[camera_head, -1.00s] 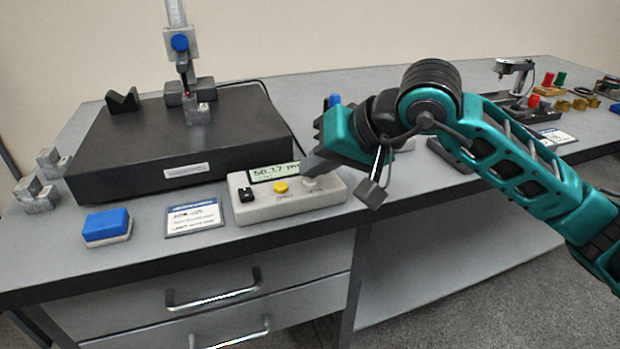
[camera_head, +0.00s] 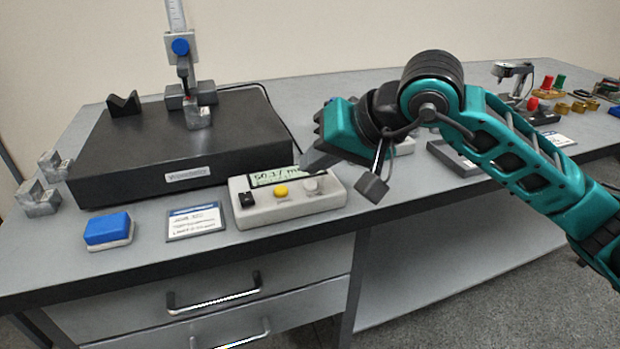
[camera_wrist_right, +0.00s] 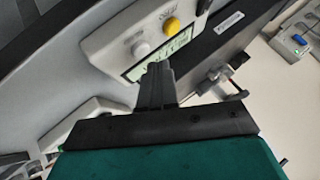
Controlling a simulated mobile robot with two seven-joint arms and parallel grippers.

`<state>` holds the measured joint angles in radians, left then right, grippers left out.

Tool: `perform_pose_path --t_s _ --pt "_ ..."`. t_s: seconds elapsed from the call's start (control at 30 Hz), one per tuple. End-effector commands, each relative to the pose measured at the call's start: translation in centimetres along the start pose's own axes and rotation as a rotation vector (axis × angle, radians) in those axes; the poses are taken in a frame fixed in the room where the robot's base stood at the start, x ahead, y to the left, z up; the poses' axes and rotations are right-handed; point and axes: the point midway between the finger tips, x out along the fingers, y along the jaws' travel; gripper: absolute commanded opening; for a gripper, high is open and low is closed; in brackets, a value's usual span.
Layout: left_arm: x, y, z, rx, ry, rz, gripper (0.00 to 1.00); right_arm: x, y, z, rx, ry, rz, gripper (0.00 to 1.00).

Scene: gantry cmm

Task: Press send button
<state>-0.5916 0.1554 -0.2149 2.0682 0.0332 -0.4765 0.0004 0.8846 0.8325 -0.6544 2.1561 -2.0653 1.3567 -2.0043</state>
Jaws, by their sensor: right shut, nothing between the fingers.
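The pale readout box (camera_head: 251,214) sits on the bench's front edge, with a lit display (camera_head: 270,177) reading about 50.17. On its top are a black switch (camera_head: 246,198), a yellow button (camera_head: 281,190) and a pale round button (camera_head: 311,185). The right wrist view shows the shut fingers (camera_wrist_right: 156,75) beside the display, with the pale button (camera_wrist_right: 140,49) uncovered. My left gripper is out of view.
A black granite plate (camera_head: 140,150) with a height gauge (camera_head: 180,45) stands behind the box. A card (camera_head: 195,221) and a blue-topped block (camera_head: 108,230) lie to its left. Trays and a small stand (camera_head: 512,72) are farther right.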

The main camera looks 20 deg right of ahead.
Motion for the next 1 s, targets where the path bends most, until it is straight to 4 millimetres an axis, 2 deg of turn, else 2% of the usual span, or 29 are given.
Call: perform_pose_path --t_s 0.27,0.73,1.0 --pt "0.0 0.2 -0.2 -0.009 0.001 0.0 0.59 -0.1 -0.1 -0.1 0.0 0.001 0.0 0.0" --pt "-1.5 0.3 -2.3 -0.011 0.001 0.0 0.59 -3.2 -2.3 -2.4 -0.001 0.002 -0.001 0.0" --pt "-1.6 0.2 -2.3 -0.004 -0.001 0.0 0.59 -3.5 -2.5 -2.5 0.0 0.0 0.0 0.0"
